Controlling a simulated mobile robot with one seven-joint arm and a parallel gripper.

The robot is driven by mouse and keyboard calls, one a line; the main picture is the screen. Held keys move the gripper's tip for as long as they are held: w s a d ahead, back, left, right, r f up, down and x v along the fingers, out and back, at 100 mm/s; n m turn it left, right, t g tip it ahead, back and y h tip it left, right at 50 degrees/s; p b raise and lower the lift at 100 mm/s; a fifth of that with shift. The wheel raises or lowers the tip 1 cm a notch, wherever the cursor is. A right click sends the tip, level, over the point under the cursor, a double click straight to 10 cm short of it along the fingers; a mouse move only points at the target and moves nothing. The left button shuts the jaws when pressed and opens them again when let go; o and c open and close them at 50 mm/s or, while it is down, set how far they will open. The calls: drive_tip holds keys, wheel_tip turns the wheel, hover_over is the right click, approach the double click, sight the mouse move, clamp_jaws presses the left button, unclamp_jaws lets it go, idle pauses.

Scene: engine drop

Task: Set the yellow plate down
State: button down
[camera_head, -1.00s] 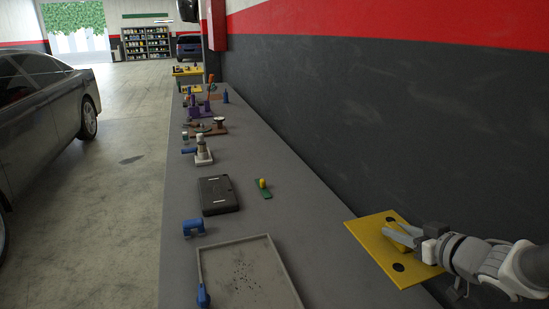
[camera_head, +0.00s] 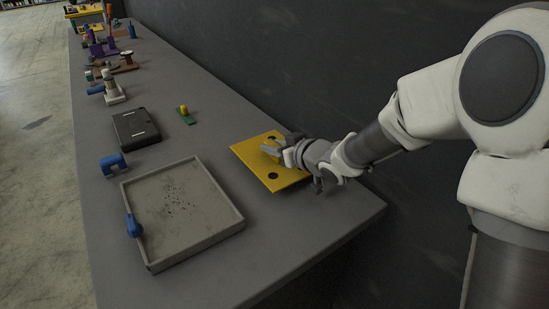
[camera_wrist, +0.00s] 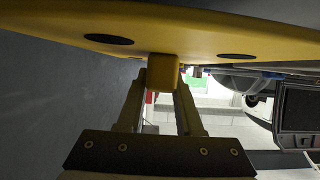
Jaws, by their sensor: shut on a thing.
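The yellow plate (camera_head: 257,174) is a flat square with black round spots and a yellow knob. In the head view it is over the right side of the grey bench, right of the shallow grey tray. I cannot tell whether it touches the bench or hangs just above it. My gripper (camera_head: 271,150) is shut on the knob at the plate's middle. In the wrist view the plate (camera_wrist: 190,30) spans the top of the picture, and the yellow knob (camera_wrist: 163,72) sits between my two fingers.
The grey tray (camera_head: 236,211) with a blue clamp (camera_head: 134,226) on its left rim lies beside the plate. The dark wall runs along the bench's right side.

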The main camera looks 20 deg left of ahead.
drive_tip(key=shift+f, duration=1.25)
